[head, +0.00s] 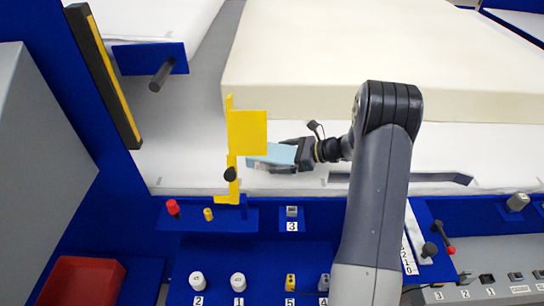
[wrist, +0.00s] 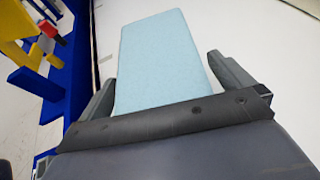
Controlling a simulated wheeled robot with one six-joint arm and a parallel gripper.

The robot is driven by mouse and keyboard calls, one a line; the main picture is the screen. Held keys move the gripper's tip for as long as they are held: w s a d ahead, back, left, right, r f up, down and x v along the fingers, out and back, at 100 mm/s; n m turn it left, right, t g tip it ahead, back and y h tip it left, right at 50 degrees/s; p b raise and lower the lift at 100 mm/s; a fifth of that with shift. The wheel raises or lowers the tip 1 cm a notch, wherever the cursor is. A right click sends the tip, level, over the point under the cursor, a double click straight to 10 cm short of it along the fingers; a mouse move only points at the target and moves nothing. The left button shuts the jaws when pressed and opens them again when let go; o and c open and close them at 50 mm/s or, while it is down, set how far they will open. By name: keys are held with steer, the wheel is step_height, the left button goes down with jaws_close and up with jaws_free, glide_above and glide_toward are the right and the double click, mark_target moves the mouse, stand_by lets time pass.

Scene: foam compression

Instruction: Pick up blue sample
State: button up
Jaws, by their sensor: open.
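The blue sample (head: 268,153) is a light-blue flat block on the white surface, just right of the yellow bracket. In the wrist view the blue sample (wrist: 165,55) reaches back between the two fingers of my gripper (wrist: 168,85). The fingers are apart, one on each side of it. A gap shows between the sample and the right finger; the left finger is close to its left edge, and I cannot tell whether they touch. In the head view my gripper (head: 281,156) is at the sample's right end and hides part of it.
A yellow bracket (head: 246,132) with a dark knob stands close to the left of the sample. A large cream foam block (head: 330,60) lies behind. A blue panel with numbered switches (head: 238,282) is in front, with a red tray (head: 82,280) at front left.

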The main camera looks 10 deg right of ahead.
steer(key=shift+a, duration=0.15)
steer(key=c, duration=0.9)
